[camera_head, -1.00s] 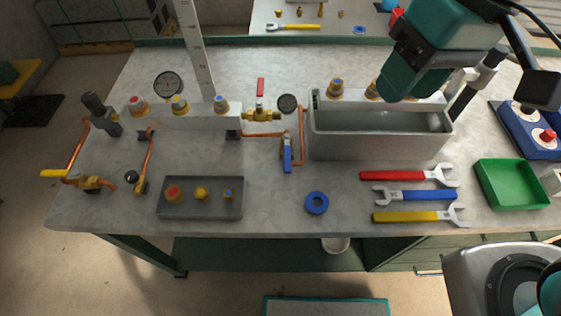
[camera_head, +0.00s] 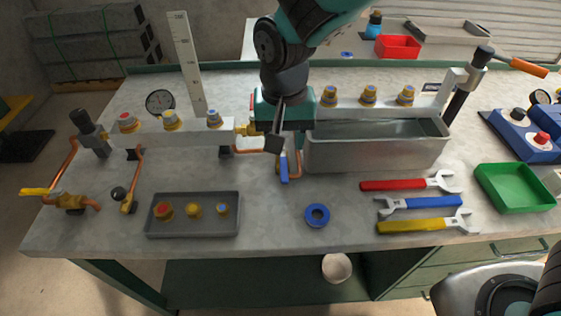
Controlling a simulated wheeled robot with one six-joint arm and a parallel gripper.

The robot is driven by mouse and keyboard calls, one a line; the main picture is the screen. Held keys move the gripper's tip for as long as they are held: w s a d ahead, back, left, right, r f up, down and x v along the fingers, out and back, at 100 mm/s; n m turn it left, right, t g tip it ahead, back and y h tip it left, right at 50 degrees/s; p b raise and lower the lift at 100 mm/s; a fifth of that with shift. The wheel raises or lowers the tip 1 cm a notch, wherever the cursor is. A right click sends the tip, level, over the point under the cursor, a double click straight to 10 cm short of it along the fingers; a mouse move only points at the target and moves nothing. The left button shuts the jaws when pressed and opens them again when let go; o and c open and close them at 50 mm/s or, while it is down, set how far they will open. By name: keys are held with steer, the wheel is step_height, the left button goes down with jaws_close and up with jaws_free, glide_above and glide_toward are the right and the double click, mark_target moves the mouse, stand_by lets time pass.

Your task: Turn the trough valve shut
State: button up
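A valve with a blue lever (camera_head: 284,168) stands at the left end of the grey metal trough (camera_head: 375,150); I take it as the trough valve. Its lever points toward the bench's front edge, and its body is partly hidden. My gripper (camera_head: 275,142) hangs over the pipework just above and left of this lever. It looks close to the lever, but I cannot tell whether it touches. Its fingers are dark and seen at an angle, so their opening is unclear.
A manifold with capped ports (camera_head: 172,124) lies left, a row of capped ports (camera_head: 368,96) behind the trough. A grey tray (camera_head: 192,228), blue ring (camera_head: 317,215), red (camera_head: 395,185), blue (camera_head: 405,204) and yellow (camera_head: 415,227) wrenches and green tray (camera_head: 515,187) are in front.

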mark_target(284, 169)
step_height(284, 169, down, 7)
steer(key=shift+f, duration=0.15)
